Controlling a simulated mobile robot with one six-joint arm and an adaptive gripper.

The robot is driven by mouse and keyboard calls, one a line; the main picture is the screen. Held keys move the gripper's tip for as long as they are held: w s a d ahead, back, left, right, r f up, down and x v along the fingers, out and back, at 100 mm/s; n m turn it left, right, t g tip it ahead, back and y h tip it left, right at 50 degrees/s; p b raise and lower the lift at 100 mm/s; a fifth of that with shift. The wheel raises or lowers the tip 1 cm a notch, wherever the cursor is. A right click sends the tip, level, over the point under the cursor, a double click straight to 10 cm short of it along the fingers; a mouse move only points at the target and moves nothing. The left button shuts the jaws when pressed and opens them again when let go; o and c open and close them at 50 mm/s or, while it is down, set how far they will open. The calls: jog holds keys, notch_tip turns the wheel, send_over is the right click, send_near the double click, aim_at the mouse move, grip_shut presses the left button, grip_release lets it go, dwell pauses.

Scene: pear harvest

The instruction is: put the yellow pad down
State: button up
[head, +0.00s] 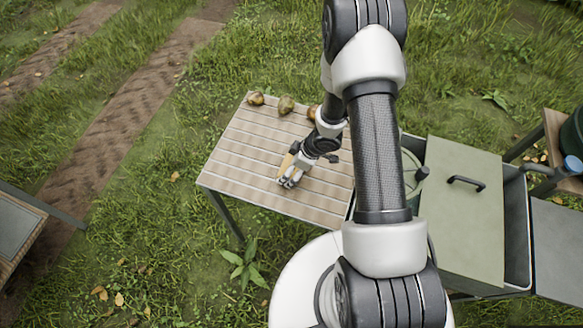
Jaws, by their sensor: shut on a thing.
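My gripper (290,181) is low over the slatted wooden table (240,150), near its middle. It is shut on the yellow pad (286,163), which shows as a small yellowish-tan piece beside the fingers. Most of the pad is hidden by the gripper and wrist. I cannot tell whether the pad touches the table top.
Several pears lie along the table's far edge, among them a brownish one (256,98) and a greenish one (286,104). The table's left and front parts are clear. A green lidded box (462,205) stands to the right. Another table (18,230) is at far left.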

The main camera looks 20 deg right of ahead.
jog(key=shift+f, duration=0.1)
jog(key=o, duration=0.9)
jog(key=shift+c, duration=0.2)
